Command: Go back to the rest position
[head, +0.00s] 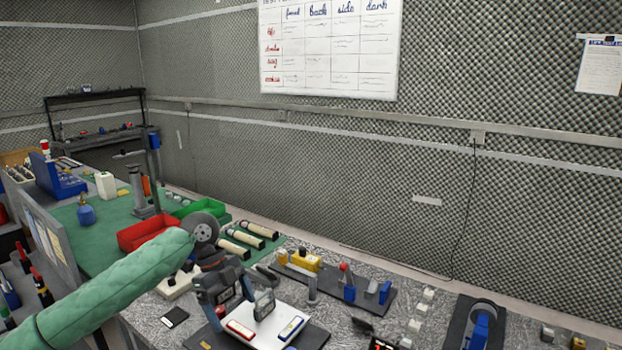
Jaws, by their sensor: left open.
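My left arm comes in from the left in a green padded sleeve. My left gripper (236,304) is open and points down over the bench, just above or beside a white plate (268,338) on a dark base. A red-framed piece (240,329) and a blue-framed piece (291,328) lie on the plate. A grey device with a small face (264,304) stands close to the right of the gripper. I cannot tell whether the gripper touches it. My right gripper is not in view.
A dark board with levers and a blue block (349,293) lies to the right. Farther right is a blue stand with a dark roll (481,325). Red bin (140,234) and cream cylinders (246,239) lie behind the gripper. Foam walls close the back.

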